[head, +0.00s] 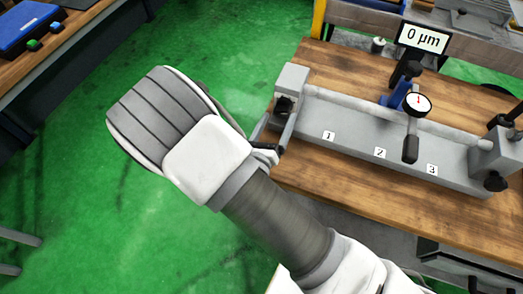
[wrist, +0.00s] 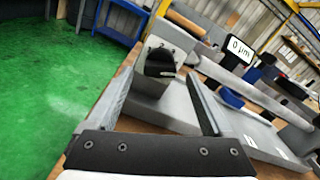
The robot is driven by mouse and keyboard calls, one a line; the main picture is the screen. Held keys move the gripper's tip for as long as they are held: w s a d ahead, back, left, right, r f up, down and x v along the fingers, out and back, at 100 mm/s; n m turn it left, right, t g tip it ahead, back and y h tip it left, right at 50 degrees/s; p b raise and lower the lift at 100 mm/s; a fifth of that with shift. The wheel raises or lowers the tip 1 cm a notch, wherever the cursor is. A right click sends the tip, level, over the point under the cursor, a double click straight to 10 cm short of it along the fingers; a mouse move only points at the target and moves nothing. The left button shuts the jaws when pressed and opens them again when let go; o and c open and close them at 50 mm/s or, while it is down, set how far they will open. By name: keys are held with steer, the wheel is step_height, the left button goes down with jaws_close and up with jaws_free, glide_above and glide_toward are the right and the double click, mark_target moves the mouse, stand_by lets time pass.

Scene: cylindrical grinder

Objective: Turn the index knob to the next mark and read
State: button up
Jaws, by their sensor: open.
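A grey bench fixture (head: 365,133) stands on a wooden table and carries a long bar between two end blocks. A black knob (head: 284,106) sits on the left end block; it also shows in the wrist view (wrist: 160,62), between and beyond my fingers. My gripper (head: 279,128) is open and empty close to this knob; in the wrist view (wrist: 160,82) its fingers spread to either side of it, and I cannot tell whether they touch it. A round dial gauge (head: 418,104) stands at the bar. A display (head: 423,38) reads 0 µm.
Labels 1 (head: 329,135), 2 (head: 380,153) and 3 (head: 432,170) are on the fixture's front. A second black knob (head: 495,182) is at its right end. The green floor (head: 75,190) is clear on the left.

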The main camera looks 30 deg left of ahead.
steer(key=s+d, duration=0.1)
steer(key=s, duration=1.2)
steer(key=shift+s+d+b, duration=0.25)
steer(key=shift+s+b, duration=0.05)
steer(key=shift+w, duration=0.1)
